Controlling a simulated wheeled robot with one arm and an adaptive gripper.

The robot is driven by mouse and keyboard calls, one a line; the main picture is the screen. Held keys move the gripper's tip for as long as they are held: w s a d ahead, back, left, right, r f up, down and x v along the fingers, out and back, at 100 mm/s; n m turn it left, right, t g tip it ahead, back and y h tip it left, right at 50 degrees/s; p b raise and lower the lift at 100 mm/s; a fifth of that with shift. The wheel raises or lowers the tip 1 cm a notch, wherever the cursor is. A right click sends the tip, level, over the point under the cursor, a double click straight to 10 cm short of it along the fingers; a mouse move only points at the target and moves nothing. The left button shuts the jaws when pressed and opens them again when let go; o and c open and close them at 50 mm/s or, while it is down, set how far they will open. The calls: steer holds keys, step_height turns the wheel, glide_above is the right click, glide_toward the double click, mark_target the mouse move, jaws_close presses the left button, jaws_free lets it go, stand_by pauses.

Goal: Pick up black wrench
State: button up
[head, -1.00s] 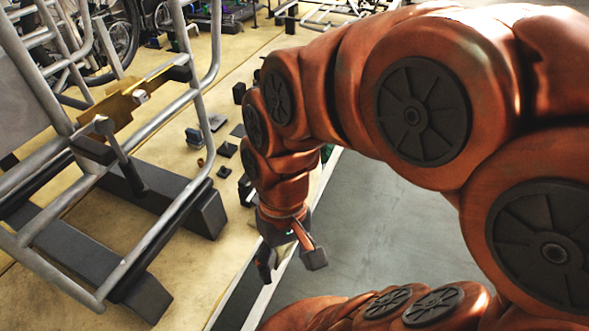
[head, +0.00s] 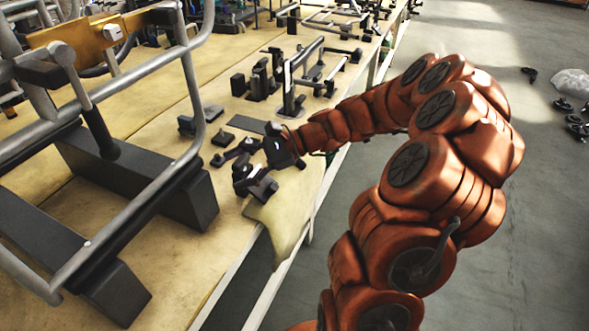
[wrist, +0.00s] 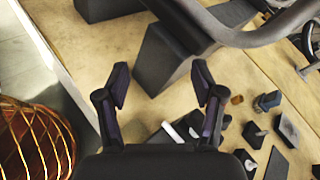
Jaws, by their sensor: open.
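My gripper (head: 244,172) is over the wooden workbench (head: 150,70), near its right edge. Its two fingers are spread apart with nothing held between them; in the wrist view they also stand wide apart (wrist: 160,78). I cannot clearly pick out a black wrench in either view. A dark piece with a pale face (wrist: 174,132) lies on the bench just in front of the gripper's base in the wrist view, partly hidden; I cannot tell what it is.
A silver tube frame (head: 190,85) with black block feet (head: 190,203) stands left of the gripper. Small dark parts (wrist: 253,135) lie scattered nearby. Black fixtures (head: 291,95) stand farther along the bench.

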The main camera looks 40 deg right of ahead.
steer(key=w+d+f+m+t+h+b, duration=0.25)
steer(key=d+f+m+t, duration=0.3)
steer(key=d, duration=0.65)
steer(key=w+d+f+m+t+h+b, duration=0.1)
steer(key=w+d+f+m+t+b, duration=0.15)
steer(key=d+f+m+t, duration=0.65)
steer(key=shift+w+a+r+n+g, duration=0.15)
steer(key=shift+w+r+n+g, duration=0.25)
steer(key=shift+w+g, duration=0.5)
steer(key=shift+w+a+r+n+g, duration=0.1)
steer(key=shift+w+r+n+g, duration=0.15)
steer(key=shift+w+r+g, duration=0.6)
steer(key=shift+w+a+r+n+g, duration=0.25)
steer(key=shift+w+g, duration=0.25)
steer(key=shift+w, duration=0.75)
steer(key=shift+d, duration=0.1)
jaws_close()
